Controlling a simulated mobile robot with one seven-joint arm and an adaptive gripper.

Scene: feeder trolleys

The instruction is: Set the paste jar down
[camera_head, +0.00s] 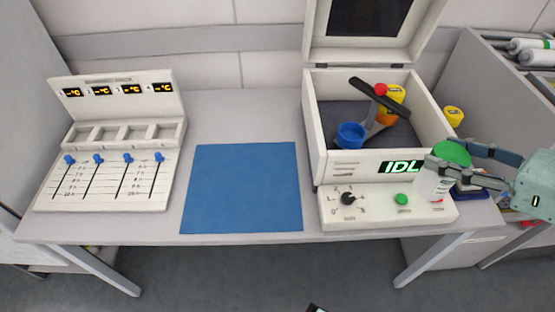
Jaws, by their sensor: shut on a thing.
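The paste jar (434,183) is white with a green lid and is upright between the fingers of my gripper (455,168). My gripper comes in from the right and is shut on the jar. The jar is in front of the right end of the machine with the green IDL display, and hides part of it. I cannot tell whether its base touches anything.
The open-lidded machine (315,125) holds a blue cup (350,135), a yellow-orange jar (390,103) and a red-knobbed arm (381,90). A yellow-lidded jar (453,116) stands right of it. A blue mat (243,188) lies bare mid-table. A slider panel (105,180) stands left.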

